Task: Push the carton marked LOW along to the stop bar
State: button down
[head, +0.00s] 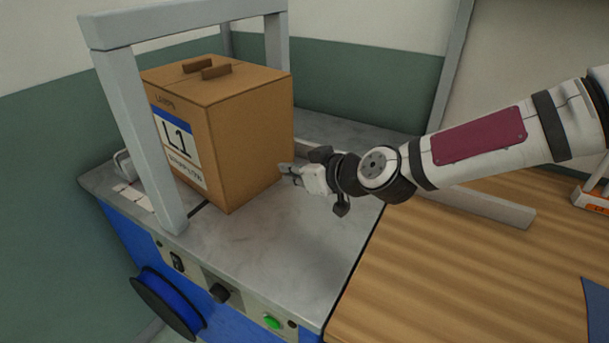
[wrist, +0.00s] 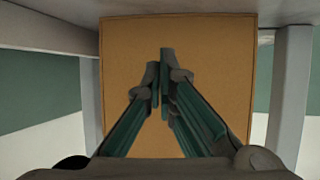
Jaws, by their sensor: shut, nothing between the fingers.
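A brown carton (head: 245,130) stands upright on the grey machine bed (head: 285,235), partly under a grey arch. Its label reads L1 in large type; I see no LOW on the faces in view. In the wrist view the carton's plain face (wrist: 215,60) fills the middle. My gripper (head: 285,172) is low beside the carton's right-hand face, its fingers shut and empty, pointing at that face. In the wrist view the fingertips (wrist: 160,60) lie before the face; I cannot tell whether they touch it. I cannot clearly make out a stop bar.
The arch's near post (head: 140,140) stands close in front of the carton. A grey rail (head: 490,207) runs behind my arm onto the wooden table (head: 450,265). A blue reel (head: 167,300) and a green button (head: 272,321) are on the machine's front. The bed's right part is clear.

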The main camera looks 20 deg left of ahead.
aim_at(258, 160)
jog(key=shift+a, duration=0.6)
jog(key=shift+a, duration=0.1)
jog(key=shift+w+a+b, duration=0.15)
jog(key=shift+a+b, duration=0.6)
jog(key=shift+a, duration=1.2)
jog(key=shift+a+r+b, duration=0.1)
jog(key=shift+a+b, duration=0.2)
jog(key=shift+a, duration=1.4)
jog(key=shift+s+d, duration=0.2)
jog(key=shift+d, duration=0.45)
jog(key=shift+s+d, duration=0.15)
jog(key=shift+d, duration=0.45)
jog(key=shift+w+d, duration=0.2)
jog(key=shift+d, duration=1.45)
jog(key=shift+d, duration=0.1)
